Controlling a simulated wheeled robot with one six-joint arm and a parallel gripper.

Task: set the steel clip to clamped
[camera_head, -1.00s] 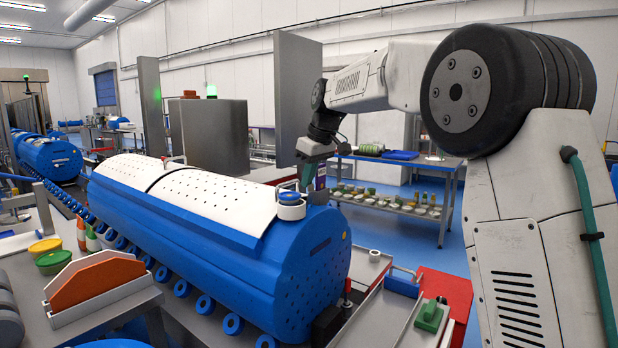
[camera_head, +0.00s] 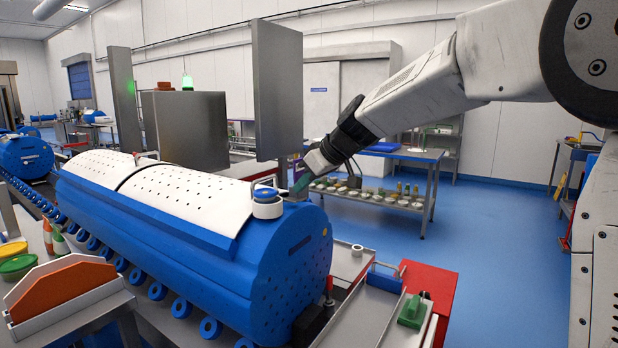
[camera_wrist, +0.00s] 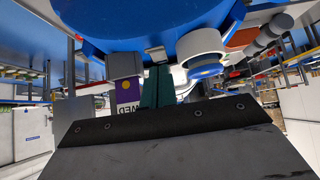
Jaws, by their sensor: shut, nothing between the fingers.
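The tub carrier is a blue drum (camera_head: 250,255) with a white perforated lid (camera_head: 170,190), lying on a roller line. A small metallic piece, possibly the steel clip (camera_wrist: 155,54), shows at the tub's edge in the wrist view, just beyond my fingertips. Its position, clamped or not, cannot be told. In the head view I cannot make it out clearly. My gripper (camera_head: 300,184) has teal fingers, shut and empty, and comes in from the right at the tub's far upper edge. The fingers (camera_wrist: 157,88) also show in the wrist view; contact with the clip cannot be told.
A white ring with a blue cap (camera_head: 267,203) stands on the tub close left of my fingers. A purple label (camera_wrist: 127,95) sits beside them in the wrist view. A tall grey panel (camera_head: 277,90) rises behind. Blue floor (camera_head: 480,250) is open to the right.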

